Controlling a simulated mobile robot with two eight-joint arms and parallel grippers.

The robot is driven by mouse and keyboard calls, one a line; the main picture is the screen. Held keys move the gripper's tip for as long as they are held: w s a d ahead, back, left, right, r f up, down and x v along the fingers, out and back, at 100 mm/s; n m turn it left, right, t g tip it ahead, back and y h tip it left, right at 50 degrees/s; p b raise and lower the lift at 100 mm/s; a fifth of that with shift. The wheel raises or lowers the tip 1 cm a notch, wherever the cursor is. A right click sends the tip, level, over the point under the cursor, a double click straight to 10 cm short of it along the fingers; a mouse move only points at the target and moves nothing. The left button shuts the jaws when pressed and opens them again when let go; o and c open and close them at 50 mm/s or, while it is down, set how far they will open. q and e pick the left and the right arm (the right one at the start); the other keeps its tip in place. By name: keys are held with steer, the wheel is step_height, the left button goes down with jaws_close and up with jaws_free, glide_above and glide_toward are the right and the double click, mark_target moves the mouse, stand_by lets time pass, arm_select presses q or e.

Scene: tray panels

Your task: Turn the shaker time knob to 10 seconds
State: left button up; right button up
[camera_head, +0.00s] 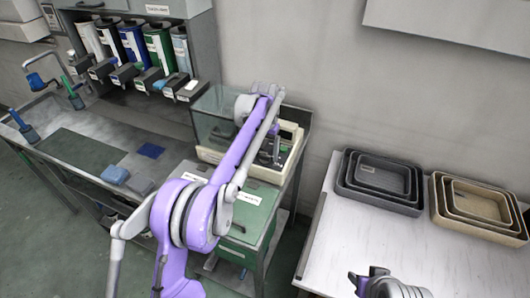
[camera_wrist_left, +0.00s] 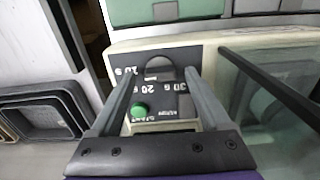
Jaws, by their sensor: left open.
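A grey rounded part, apparently the time knob (camera_wrist_left: 160,70), lies between the fingertips of my open left gripper (camera_wrist_left: 163,76). Contact and the knob's setting cannot be told. My right gripper (camera_head: 371,279) is near the bottom edge, away from the shaker.
Nested dark trays (camera_head: 345,192) and tan trays (camera_head: 437,205) sit on the white table at right. A sink counter with a blue sponge (camera_head: 115,174) is at left.

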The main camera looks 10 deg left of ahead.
mark_target(265, 155)
arm_select(q)
step_height(265, 155, up, 10)
steer(key=p, duration=0.1)
steer(key=shift+r, duration=0.15)
arm_select(e)
steer(key=shift+w+r, duration=0.25)
steer(key=shift+r, duration=0.2)
steer(key=shift+w+r, duration=0.2)
steer(key=shift+r, duration=0.25)
arm_select(q)
steer(key=s+a+r+n+t, duration=0.1)
steer(key=s+a+t, duration=0.1)
steer(key=s, duration=0.7)
steer(key=s+a+r+t, duration=0.1)
steer(key=s, duration=0.8)
steer(key=s+a+f+t, duration=0.1)
steer(key=s+f, duration=0.4)
steer(key=s, duration=0.3)
steer(key=s+f+n+t, duration=0.1)
steer(key=s+f+t, duration=0.1)
steer(key=s+f, duration=0.4)
steer(key=s, duration=0.3)
steer(key=shift+a+f, duration=0.2)
steer(key=shift+a, duration=0.15)
